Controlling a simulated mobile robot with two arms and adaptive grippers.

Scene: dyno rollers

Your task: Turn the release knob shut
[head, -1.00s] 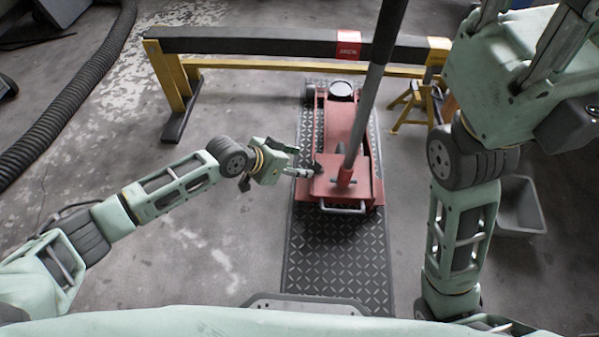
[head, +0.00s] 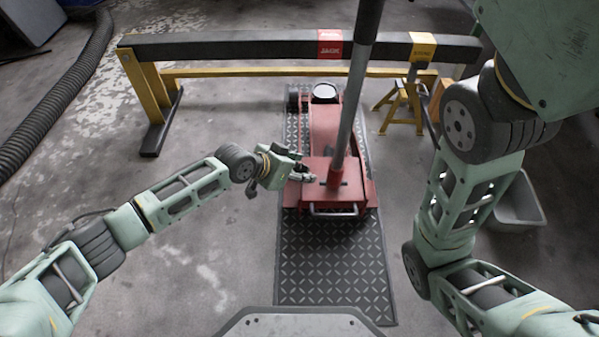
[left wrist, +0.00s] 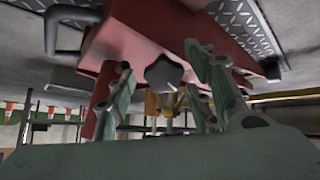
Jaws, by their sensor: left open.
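The release knob (left wrist: 165,73) is a dark, lobed knob on the red floor jack (head: 323,131). In the left wrist view it shows between my two open fingers, with gaps at both sides; I cannot tell how deep it sits between them. In the head view my left gripper (head: 304,174) is at the left side of the jack's rear, beside the handle socket, and the knob is not clearly visible there. The jack's grey handle (head: 357,90) rises from the red socket (head: 336,175). My right gripper is out of view.
The jack stands on a black diamond-plate mat (head: 333,265). A dark beam (head: 230,46) on yellow legs crosses behind it. A yellow stand (head: 402,105) and a grey bin (head: 519,203) are to the right. A black hose (head: 60,95) lies far left, with open floor before it.

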